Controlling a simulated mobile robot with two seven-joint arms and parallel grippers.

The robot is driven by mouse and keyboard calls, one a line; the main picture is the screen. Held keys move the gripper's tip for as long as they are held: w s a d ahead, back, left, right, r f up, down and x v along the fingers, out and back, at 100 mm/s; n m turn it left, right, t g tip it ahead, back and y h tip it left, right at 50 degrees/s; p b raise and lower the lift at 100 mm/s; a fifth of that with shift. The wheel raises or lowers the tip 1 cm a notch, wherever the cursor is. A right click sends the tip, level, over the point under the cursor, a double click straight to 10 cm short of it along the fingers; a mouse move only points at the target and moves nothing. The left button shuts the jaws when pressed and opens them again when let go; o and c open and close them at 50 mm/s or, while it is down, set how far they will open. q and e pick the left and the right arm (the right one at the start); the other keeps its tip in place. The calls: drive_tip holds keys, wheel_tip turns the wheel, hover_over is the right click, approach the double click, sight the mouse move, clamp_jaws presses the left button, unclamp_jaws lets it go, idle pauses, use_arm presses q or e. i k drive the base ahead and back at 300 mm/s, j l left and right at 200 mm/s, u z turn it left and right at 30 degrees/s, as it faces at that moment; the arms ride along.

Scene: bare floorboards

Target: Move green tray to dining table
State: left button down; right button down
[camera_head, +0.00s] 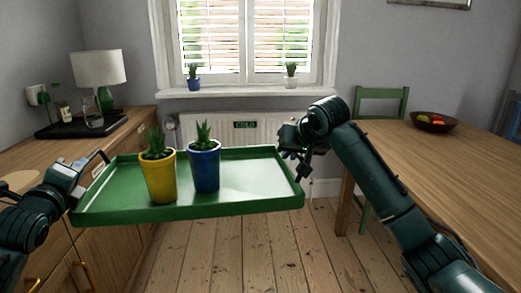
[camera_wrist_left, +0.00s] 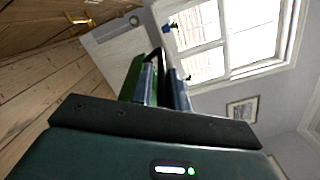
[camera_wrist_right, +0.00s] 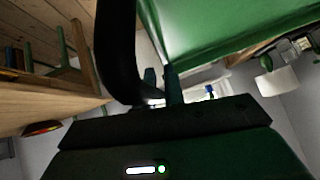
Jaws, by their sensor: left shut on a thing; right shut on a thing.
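The green tray (camera_head: 250,190) is held up in the air between my two arms, roughly level, between the sideboard and the dining table. A yellow pot (camera_head: 161,180) and a blue pot (camera_head: 205,172), each with a spiky plant, stand upright on it. My left gripper (camera_head: 88,178) is shut on the tray's left edge; the tray's green edge also shows in the left wrist view (camera_wrist_left: 131,82). My right gripper (camera_head: 297,166) is shut on the tray's right edge, and the tray's underside or face fills the top of the right wrist view (camera_wrist_right: 220,35). The wooden dining table (camera_head: 450,165) is at the right.
A wooden sideboard (camera_head: 118,133) with a lamp (camera_head: 98,72) and a dark tray is at the left. A fruit bowl (camera_head: 433,122) sits on the table's far part; its nearer top is clear. A green chair (camera_head: 381,103) stands behind the table. A radiator (camera_head: 215,127) is under the window.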

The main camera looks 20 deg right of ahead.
sight(474, 181)
drive_tip(key=i+z, duration=0.45)
drive_tip(key=i, duration=0.2)
drive_tip(key=i+z, duration=0.25)
drive_tip(key=i, duration=0.45)
drive_tip(key=i+z, duration=0.25)
drive_tip(key=i, duration=0.45)
drive_tip(key=i+j+z, duration=0.1)
drive_tip(key=i+z, duration=0.35)
drive_tip(key=k+z, duration=0.1)
drive_tip(key=z, duration=1.7)
